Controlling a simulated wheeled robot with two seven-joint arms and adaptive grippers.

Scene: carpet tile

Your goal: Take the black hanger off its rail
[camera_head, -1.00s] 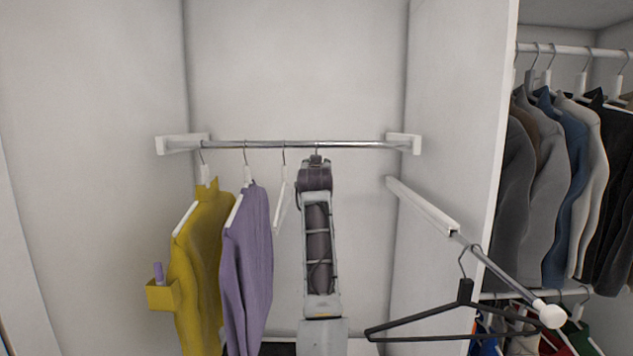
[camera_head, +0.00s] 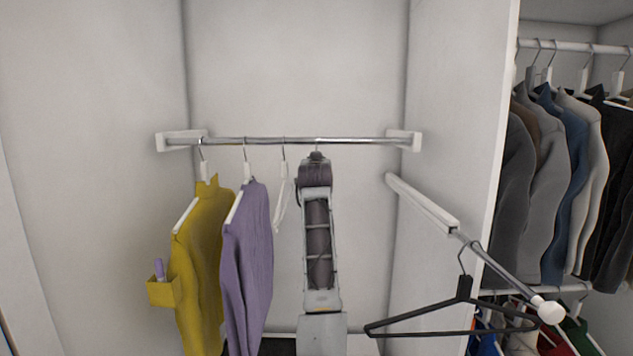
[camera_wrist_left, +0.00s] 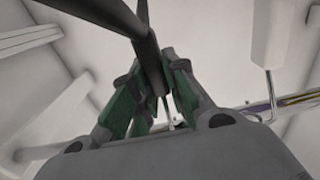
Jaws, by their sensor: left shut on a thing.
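My left gripper (camera_head: 316,158) is at the top of my arm, just under the back rail (camera_head: 360,143). In the left wrist view its green-padded fingers (camera_wrist_left: 160,98) are shut on the neck of a black hanger (camera_wrist_left: 122,15). In the head view that hanger is almost wholly hidden behind my arm. Its thin metal hook (camera_head: 318,145) shows above the gripper, at the rail; whether it touches is too small to tell. My right gripper is not in view.
Just left hang an empty white hanger (camera_head: 281,195), a purple sweater (camera_head: 248,265) and a yellow garment (camera_head: 200,265). Another black hanger (camera_head: 430,312) hangs on a pull-out rail (camera_head: 500,268) at right. A white partition (camera_head: 455,120) separates the dark jackets (camera_head: 550,190).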

